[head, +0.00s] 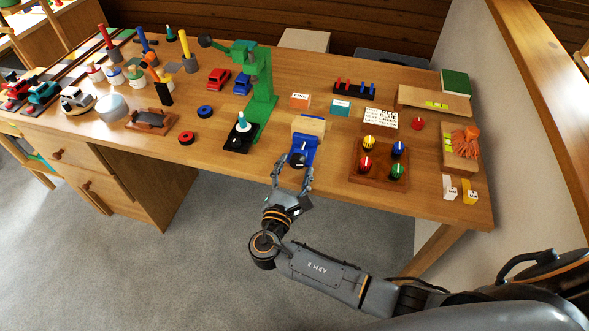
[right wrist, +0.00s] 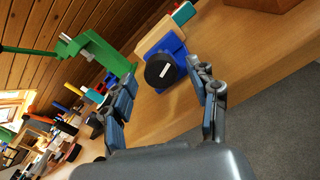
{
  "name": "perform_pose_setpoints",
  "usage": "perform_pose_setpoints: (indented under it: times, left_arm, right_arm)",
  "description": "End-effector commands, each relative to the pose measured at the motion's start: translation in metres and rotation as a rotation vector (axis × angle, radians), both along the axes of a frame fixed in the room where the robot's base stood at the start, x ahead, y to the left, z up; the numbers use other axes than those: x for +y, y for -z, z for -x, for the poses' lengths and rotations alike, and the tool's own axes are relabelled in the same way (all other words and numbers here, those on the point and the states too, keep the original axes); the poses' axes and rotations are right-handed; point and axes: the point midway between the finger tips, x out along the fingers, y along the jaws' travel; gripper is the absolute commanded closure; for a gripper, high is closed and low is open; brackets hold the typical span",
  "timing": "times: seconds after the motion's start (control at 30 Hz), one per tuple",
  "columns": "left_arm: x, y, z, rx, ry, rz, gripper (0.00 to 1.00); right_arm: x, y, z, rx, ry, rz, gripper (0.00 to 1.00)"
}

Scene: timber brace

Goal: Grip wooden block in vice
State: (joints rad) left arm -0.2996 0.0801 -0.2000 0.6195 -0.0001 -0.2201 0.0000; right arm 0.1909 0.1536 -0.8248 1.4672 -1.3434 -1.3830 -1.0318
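The blue vice (head: 304,148) stands at the front edge of the workbench, with a pale wooden block (head: 308,124) at its back. I cannot tell whether the block is clamped or how wide the jaws are. In the right wrist view the vice (right wrist: 180,48) shows a round black knob (right wrist: 160,70) with a white mark, facing me, and the pale wood (right wrist: 153,38) behind. My right gripper (head: 292,166) is open and empty in front of the vice. In the right wrist view its fingers (right wrist: 163,82) stand apart either side of the knob, seemingly short of it. My left gripper is out of view.
A green press (head: 262,85) stands left of the vice, with a black base plate (head: 238,139) in front. A wooden board with coloured knobs (head: 379,181) lies to the right. Orange (head: 300,101) and teal (head: 340,108) blocks sit behind. Open floor lies before the bench.

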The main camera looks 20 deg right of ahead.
Motion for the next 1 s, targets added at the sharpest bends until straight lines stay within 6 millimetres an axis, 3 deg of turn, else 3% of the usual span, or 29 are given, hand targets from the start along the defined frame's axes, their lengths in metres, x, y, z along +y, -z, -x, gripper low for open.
perform_pose_setpoints:
  times: [0.27, 0.7, 1.0]
  left_arm:
    - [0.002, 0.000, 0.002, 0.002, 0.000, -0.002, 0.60]
    - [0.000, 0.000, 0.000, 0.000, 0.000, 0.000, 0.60]
    - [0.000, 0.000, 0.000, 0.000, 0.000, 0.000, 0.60]
  right_arm:
    - [0.003, 0.001, 0.005, 0.003, -0.001, -0.001, 0.41]
    - [0.050, 0.002, 0.074, 0.004, -0.001, -0.003, 0.41]
    - [0.067, 0.000, 0.099, 0.001, 0.000, -0.001, 0.41]
